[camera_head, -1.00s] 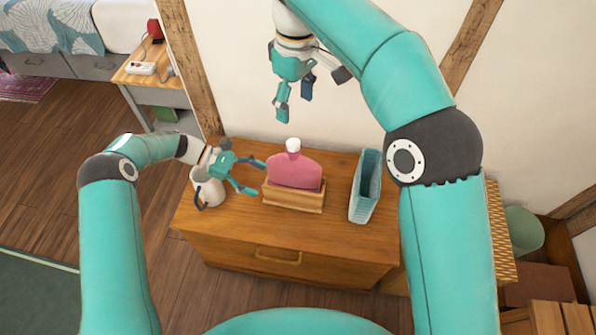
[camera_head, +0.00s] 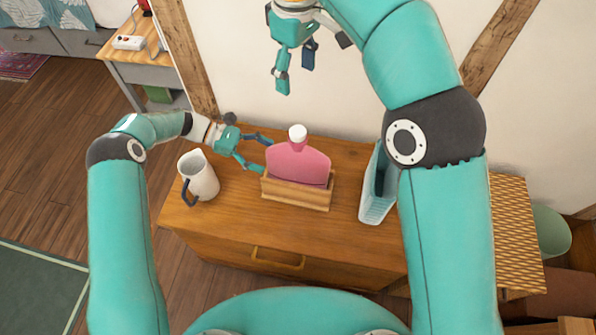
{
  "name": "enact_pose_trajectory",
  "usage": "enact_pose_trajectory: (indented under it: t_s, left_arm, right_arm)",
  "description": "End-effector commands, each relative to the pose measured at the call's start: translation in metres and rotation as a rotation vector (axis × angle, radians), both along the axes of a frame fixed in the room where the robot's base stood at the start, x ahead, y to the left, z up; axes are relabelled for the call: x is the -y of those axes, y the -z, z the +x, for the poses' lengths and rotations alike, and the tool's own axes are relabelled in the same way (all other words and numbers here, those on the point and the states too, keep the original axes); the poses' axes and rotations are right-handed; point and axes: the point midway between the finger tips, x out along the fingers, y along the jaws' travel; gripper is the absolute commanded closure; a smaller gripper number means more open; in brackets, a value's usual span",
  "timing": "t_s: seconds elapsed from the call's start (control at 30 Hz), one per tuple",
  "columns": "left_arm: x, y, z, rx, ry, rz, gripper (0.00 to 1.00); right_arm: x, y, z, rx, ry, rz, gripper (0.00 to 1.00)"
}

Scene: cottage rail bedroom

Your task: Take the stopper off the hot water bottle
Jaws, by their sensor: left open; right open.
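The pink hot water bottle (camera_head: 298,164) stands upright in a wooden holder (camera_head: 297,194) on the chest of drawers. Its white stopper (camera_head: 298,132) sits on top of the neck. My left gripper (camera_head: 268,154) is open at the left side of the bottle, its fingertips close to the bottle's edge. I cannot tell whether they touch it. My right gripper (camera_head: 295,80) is open and empty, high above the bottle, in front of the wall.
A white jug (camera_head: 199,177) with a dark handle stands at the left of the chest top (camera_head: 240,215). A pale teal basket (camera_head: 376,196) stands to the right of the bottle, partly behind my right arm. The front of the chest top is clear.

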Motion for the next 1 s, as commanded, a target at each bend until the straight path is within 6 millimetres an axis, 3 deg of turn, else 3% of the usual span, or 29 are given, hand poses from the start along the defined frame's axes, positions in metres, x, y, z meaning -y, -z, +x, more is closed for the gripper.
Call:
enact_pose_trajectory:
  t_s: [0.1, 0.33, 0.73, 1.0]
  left_arm:
    - [0.020, 0.007, -0.004, -0.004, 0.008, 0.000, 0.22]
    - [0.046, 0.018, -0.009, -0.002, 0.010, -0.001, 0.22]
    - [0.054, 0.021, -0.011, -0.001, 0.008, 0.000, 0.22]
    - [0.054, 0.021, -0.011, -0.001, 0.008, 0.000, 0.66]
  right_arm:
    - [0.003, 0.000, 0.000, 0.000, 0.005, 0.000, 0.31]
    - [0.004, 0.000, 0.001, -0.001, 0.008, 0.000, 0.31]
    - [0.004, 0.000, 0.001, -0.001, 0.009, 0.001, 0.31]
    - [0.004, 0.000, 0.001, -0.001, 0.009, 0.001, 0.31]
